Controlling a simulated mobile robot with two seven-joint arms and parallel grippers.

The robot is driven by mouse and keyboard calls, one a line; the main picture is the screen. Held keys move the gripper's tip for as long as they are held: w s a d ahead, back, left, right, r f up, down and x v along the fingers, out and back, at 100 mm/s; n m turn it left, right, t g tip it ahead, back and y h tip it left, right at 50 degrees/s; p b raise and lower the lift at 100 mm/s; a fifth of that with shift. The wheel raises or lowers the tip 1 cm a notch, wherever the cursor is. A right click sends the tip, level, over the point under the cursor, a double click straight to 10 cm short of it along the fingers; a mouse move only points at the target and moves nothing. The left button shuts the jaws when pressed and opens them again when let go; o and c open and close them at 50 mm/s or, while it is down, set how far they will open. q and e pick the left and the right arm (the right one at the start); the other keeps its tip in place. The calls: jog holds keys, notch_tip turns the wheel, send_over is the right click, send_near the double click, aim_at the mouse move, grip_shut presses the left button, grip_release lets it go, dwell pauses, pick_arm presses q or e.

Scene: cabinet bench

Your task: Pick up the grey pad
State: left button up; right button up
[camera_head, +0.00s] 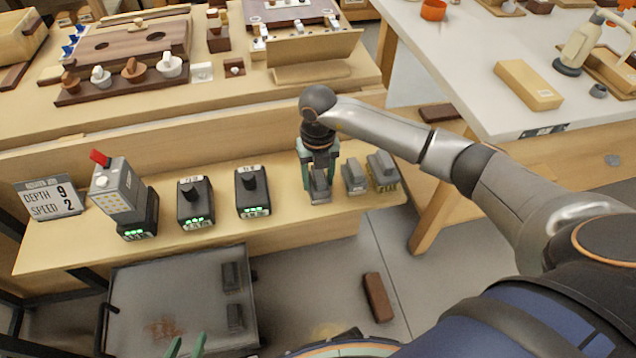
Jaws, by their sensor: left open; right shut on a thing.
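Three grey pads sit toward the right end of the wooden shelf. My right gripper (319,172) points down over the leftmost grey pad (319,187) and is shut on it, with its green fingers on either side. The pad is at about shelf level; I cannot tell whether it touches the shelf. A second grey pad (353,177) stands just right of the gripper, and a third (381,166) on a yellowish base is beyond it. Only the green fingertips of my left gripper (187,346) show at the bottom edge, apart and empty.
Two black battery-like blocks (195,203) (252,192) and a grey device with a red switch (121,190) stand on the shelf beside a depth and speed sign (49,198). A grey tray (180,285) lies below. A brown block (377,297) is on the floor.

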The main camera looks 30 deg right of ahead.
aim_at(318, 173)
grip_shut()
jog(key=shift+r, duration=0.1)
jog(key=shift+r, duration=0.5)
notch_tip(318, 173, up, 2)
jog(key=shift+r+p, duration=0.25)
jog(key=shift+p, duration=0.2)
jog(key=s+a+r+p, duration=0.2)
jog(key=s+a+r, duration=0.7)
jog(key=s, duration=0.1)
jog(key=shift+s+a+r, duration=0.2)
jog(key=shift+a, duration=0.05)
